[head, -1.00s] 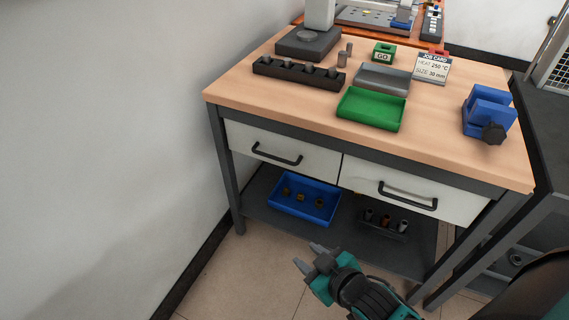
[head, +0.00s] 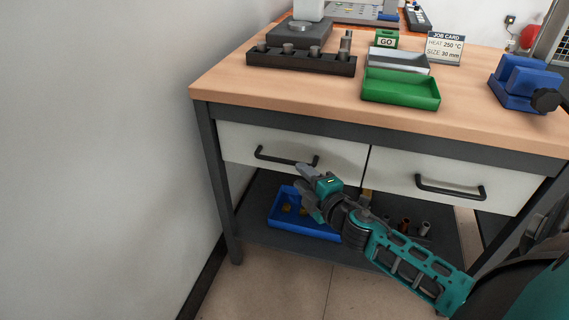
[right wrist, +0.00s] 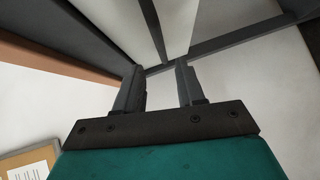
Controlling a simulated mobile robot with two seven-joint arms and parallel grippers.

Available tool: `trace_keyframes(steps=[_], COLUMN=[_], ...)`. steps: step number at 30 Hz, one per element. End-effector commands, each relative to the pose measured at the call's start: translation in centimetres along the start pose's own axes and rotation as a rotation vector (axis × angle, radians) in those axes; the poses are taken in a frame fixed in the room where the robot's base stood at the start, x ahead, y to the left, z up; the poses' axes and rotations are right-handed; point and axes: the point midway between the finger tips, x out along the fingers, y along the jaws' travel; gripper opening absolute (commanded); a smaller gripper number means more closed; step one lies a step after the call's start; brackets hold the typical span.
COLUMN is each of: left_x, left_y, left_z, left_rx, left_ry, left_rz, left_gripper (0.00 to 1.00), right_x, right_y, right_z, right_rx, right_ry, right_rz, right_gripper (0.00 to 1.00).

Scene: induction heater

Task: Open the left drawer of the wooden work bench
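The wooden work bench (head: 240,88) stands ahead with two white drawers under its top. The left drawer (head: 240,143) looks shut, and its black bar handle (head: 278,159) runs across the front. My right gripper (head: 302,181) is just below the right part of this handle in the head view, apart from it as far as I can tell. In the right wrist view its two fingers (right wrist: 158,80) are spread with nothing held between them; pale panels and dark bars lie beyond. My left gripper is in neither view.
The right drawer (head: 410,173) with its handle (head: 450,190) is shut. A blue tray (head: 275,219) sits on the lower shelf (head: 265,239) behind my right gripper. A green tray (head: 400,90) and blue vise (head: 524,85) stand on top. A wall (head: 90,150) closes the left side.

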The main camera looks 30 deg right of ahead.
Motion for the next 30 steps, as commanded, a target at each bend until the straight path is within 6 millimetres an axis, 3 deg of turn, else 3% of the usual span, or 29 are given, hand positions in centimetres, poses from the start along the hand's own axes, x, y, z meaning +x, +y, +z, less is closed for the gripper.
trace_keyframes(steps=[6,15,21,30], left_x=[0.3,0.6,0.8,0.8], left_y=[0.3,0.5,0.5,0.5], left_z=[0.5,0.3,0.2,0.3], left_rx=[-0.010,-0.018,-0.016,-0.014], left_ry=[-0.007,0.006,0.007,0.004], left_rz=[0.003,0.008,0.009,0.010], left_gripper=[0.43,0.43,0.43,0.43], right_x=[3.9,8.1,9.3,9.5], right_y=[0.0,-0.1,-0.1,-0.1], right_z=[0.0,0.0,0.0,0.0], right_rx=[0.001,0.004,0.004,0.004], right_ry=[0.001,0.000,0.000,0.000], right_rz=[0.002,0.000,-0.001,-0.002], right_gripper=[0.39,0.39,0.39,0.39])
